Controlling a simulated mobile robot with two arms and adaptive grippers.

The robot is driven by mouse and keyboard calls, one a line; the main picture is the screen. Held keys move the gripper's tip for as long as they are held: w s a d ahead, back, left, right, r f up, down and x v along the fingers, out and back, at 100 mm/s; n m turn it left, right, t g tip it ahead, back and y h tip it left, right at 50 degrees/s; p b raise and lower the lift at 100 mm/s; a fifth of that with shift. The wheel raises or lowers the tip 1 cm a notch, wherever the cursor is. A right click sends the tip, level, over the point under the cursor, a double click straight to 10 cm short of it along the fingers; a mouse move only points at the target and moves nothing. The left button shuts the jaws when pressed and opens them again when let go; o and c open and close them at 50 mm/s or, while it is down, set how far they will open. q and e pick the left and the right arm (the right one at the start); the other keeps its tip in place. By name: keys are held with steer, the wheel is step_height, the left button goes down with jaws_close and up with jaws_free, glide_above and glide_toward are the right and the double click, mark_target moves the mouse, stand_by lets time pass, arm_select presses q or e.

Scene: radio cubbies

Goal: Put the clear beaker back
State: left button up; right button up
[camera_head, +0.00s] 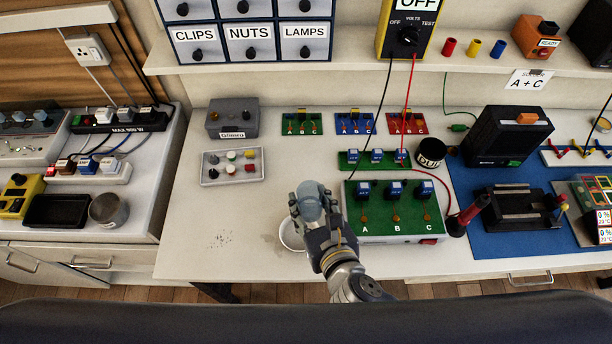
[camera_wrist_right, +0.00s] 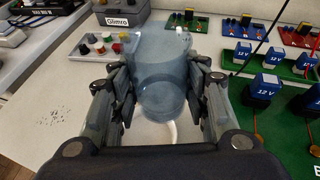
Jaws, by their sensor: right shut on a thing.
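The clear beaker (camera_head: 309,197) is a bluish see-through cup. My right gripper (camera_head: 312,212) is shut on it, with a finger on each side. The beaker also shows upright between the fingers in the right wrist view (camera_wrist_right: 162,75), and its base is partly seen through. A white round dish (camera_head: 290,236) lies on the bench under and left of the gripper, partly hidden by it. Whether the beaker touches the dish or the bench, I cannot tell. My left gripper is not in view.
A green board (camera_head: 397,225) with blue 12 V blocks stands close right of my right gripper. A grey tray of small parts (camera_head: 232,182) and a grey Glimro box (camera_head: 232,118) stand behind left. A soldering iron stand (camera_head: 457,226) is further right. The bench left of the dish is clear, with dark specks.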

mark_target(305, 218)
steer(key=f, duration=0.1)
steer(key=s+a+f+n+y, duration=0.1)
steer(key=shift+s+a+f, duration=0.15)
steer(key=shift+s+f, duration=0.15)
steer(key=shift+w+a+f, duration=0.1)
steer(key=shift+w+f, duration=0.05)
steer(key=shift+w, duration=0.05)
steer(key=w, duration=0.5)
steer(key=w+f+p, duration=0.1)
steer(key=w, duration=0.4)
steer(key=w+p, duration=0.1)
steer(key=w, duration=0.4)
steer(key=shift+w+f, duration=0.25)
steer(key=shift+s+f, duration=0.1)
steer(key=shift+f, duration=1.65)
steer(key=shift+f+b, duration=0.25)
steer(key=shift+b, duration=0.15)
steer(key=o, duration=1.1)
steer(key=shift+o, duration=0.2)
steer(key=shift+r, duration=0.1)
